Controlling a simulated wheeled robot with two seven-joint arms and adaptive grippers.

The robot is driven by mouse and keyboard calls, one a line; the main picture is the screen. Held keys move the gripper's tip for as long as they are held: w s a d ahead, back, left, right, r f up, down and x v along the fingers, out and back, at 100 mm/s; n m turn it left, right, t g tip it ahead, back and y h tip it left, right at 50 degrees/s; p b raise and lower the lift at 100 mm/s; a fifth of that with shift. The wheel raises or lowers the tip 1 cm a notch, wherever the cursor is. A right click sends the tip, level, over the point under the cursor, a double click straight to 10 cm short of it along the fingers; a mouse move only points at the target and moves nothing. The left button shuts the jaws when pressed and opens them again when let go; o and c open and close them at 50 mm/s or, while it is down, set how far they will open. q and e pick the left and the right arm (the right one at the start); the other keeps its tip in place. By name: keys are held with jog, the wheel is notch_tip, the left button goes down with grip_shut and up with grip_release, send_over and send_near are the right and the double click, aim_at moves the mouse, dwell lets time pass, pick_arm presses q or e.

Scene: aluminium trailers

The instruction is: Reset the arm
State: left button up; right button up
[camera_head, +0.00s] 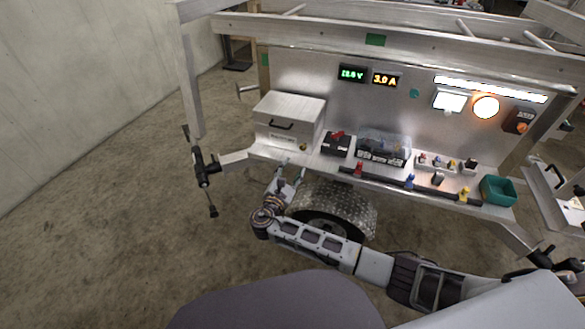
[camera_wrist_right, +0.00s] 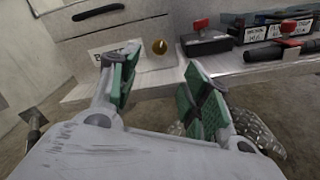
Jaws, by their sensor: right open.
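My right arm (camera_head: 315,243) comes in from the lower right of the head view and reaches left across the front of the trailer bench. My right gripper (camera_head: 290,170) is at the bench's front edge, just below the metal box (camera_head: 289,115). In the right wrist view the gripper (camera_wrist_right: 160,85) has its two green-padded fingers spread apart with nothing between them. A round brass knob (camera_wrist_right: 159,47) shows beyond the gap between the fingers. My left gripper is not in view.
The aluminium bench (camera_head: 237,158) carries a black box with a red switch (camera_head: 336,143), a clear-covered fuse block (camera_head: 383,149), coloured-handled tools and a green bin (camera_head: 498,190). A wheel (camera_head: 325,222) sits under the bench. Open concrete floor (camera_head: 110,220) lies to the left.

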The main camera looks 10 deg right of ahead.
dwell(0.5)
